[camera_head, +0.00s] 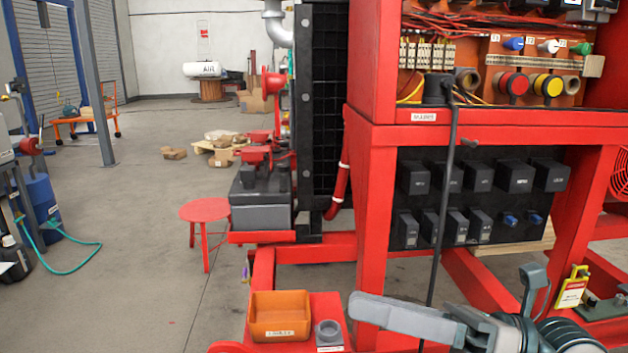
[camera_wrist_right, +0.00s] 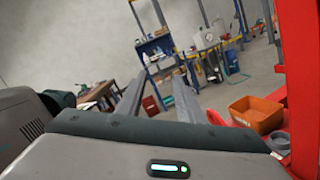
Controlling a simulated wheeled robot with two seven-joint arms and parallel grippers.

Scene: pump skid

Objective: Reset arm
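My right gripper (camera_head: 362,309) reaches in from the lower right of the head view, its grey fingers pointing left in front of the red pump skid frame (camera_head: 375,215). In the right wrist view the two fingers of this gripper (camera_wrist_right: 158,82) stand apart with nothing between them. The gripper is open and empty. An orange bin (camera_head: 279,316) and a small grey ring-shaped holder (camera_head: 328,333) sit on a red ledge to the left of the fingers, apart from them. My left gripper does not show.
A dark cable (camera_head: 443,220) hangs from the panel behind my right gripper. A yellow tag (camera_head: 572,289) is at the right. A red stool (camera_head: 205,214) stands on open floor at the left. The bin also shows in the wrist view (camera_wrist_right: 256,113).

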